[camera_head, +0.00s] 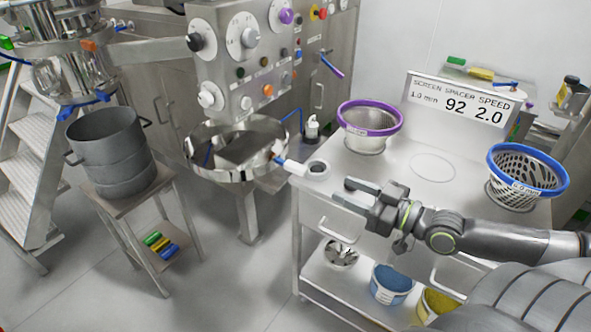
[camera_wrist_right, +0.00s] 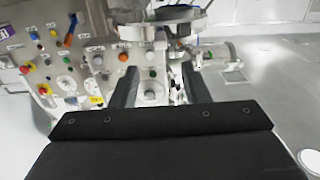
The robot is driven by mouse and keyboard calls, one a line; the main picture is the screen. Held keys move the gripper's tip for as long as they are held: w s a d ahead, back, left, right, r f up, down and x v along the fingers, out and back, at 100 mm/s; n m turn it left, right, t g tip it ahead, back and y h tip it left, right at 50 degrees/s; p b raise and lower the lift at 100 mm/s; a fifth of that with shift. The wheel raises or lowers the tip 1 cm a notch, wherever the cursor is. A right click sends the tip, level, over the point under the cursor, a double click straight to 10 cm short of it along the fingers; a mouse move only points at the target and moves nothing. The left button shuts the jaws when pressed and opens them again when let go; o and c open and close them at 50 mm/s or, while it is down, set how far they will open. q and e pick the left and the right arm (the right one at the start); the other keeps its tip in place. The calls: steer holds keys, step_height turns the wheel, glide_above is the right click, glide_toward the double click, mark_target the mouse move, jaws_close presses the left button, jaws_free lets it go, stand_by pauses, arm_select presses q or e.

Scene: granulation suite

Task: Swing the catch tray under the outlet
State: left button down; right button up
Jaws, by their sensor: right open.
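The catch tray appears to be the round, shallow steel pan (camera_head: 190,163) below the control housing in the head view. A short white handle (camera_head: 292,166) with a blue part sticks out from its right side, towards the white-topped bench. A round steel pan, probably the same tray, shows at the top of the wrist view (camera_wrist_right: 172,22). I cannot clearly make out the outlet. My right gripper (camera_head: 346,192) is open and empty over the bench's left part, to the right of the handle and apart from it. Its two dark fingers also show in the wrist view (camera_wrist_right: 161,76). My left gripper is not in view.
A purple-rimmed basket (camera_head: 369,128) and a blue-rimmed basket (camera_head: 527,178) stand on the bench (camera_head: 425,205), with a display sign (camera_head: 462,102) behind. A grey pot (camera_head: 108,150) stands on a stool at left. The control housing (camera_head: 240,60) rises behind the tray. Floor between stool and bench is mostly clear.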

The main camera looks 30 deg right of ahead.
mark_target(307, 173)
steer(key=p+x, duration=0.1)
steer(key=x, duration=1.2)
steer(key=shift+w+a, duration=0.2)
steer(key=shift+w, duration=0.15)
jaws_close()
